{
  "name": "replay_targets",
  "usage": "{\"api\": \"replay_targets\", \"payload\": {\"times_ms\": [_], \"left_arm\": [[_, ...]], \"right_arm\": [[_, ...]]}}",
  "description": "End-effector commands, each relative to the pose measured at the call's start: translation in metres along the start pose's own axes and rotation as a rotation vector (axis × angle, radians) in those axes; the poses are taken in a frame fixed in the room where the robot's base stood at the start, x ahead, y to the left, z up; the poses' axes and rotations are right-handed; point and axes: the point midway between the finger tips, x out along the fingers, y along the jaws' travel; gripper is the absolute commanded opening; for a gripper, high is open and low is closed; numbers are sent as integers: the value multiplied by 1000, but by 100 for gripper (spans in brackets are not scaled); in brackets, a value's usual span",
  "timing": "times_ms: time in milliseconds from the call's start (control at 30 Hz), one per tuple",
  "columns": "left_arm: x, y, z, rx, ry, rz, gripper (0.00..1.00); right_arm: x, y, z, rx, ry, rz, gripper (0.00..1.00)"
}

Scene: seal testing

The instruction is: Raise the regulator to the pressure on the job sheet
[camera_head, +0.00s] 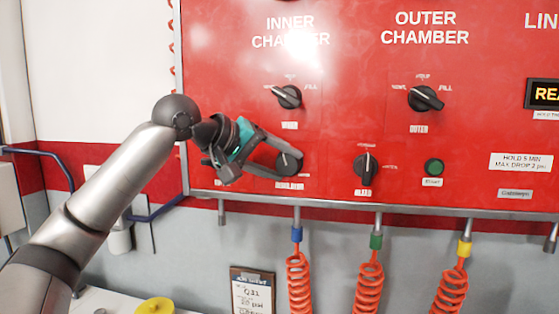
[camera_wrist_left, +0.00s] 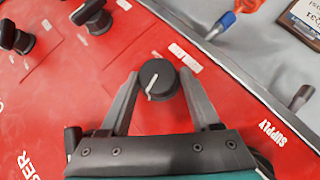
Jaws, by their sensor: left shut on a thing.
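The regulator knob (camera_head: 289,163) is a round black dial low on the red panel, above a label reading REGULATOR. My left gripper (camera_head: 280,157) is shut on it, one finger on each side. In the left wrist view the knob (camera_wrist_left: 158,78) sits between the fingertips of my left gripper (camera_wrist_left: 160,85), and its white pointer line shows. The job sheet (camera_head: 253,291) is on a clipboard below the panel, with handwriting too small to read surely. A corner of it shows in the left wrist view (camera_wrist_left: 305,20). My right gripper is not in view.
The red panel (camera_head: 340,120) also carries the inner knob (camera_head: 288,97), outer knob (camera_head: 425,98), bleed knob (camera_head: 366,166) and a green start button (camera_head: 433,167). Coiled orange hoses (camera_head: 300,280) hang beneath it. A yellow round object (camera_head: 155,306) lies on the bench at the bottom.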

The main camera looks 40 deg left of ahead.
Motion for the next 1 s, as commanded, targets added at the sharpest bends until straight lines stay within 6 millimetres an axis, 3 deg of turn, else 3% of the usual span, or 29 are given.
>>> {"api": "replay_targets", "payload": {"times_ms": [233, 267, 467, 767, 1000], "left_arm": [[-4, 5, -4, 6, 15, 17, 8], [-4, 5, -4, 6, 15, 17, 65], [-2, 4, -3, 4, 11, 12, 87], [-2, 2, -1, 1, 6, 7, 89], [-25, -1, 0, 2, 9, 8, 89]], "right_arm": [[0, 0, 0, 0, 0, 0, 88], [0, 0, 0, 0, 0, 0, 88], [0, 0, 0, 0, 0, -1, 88], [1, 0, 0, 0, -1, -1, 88], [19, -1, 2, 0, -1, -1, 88]]}}
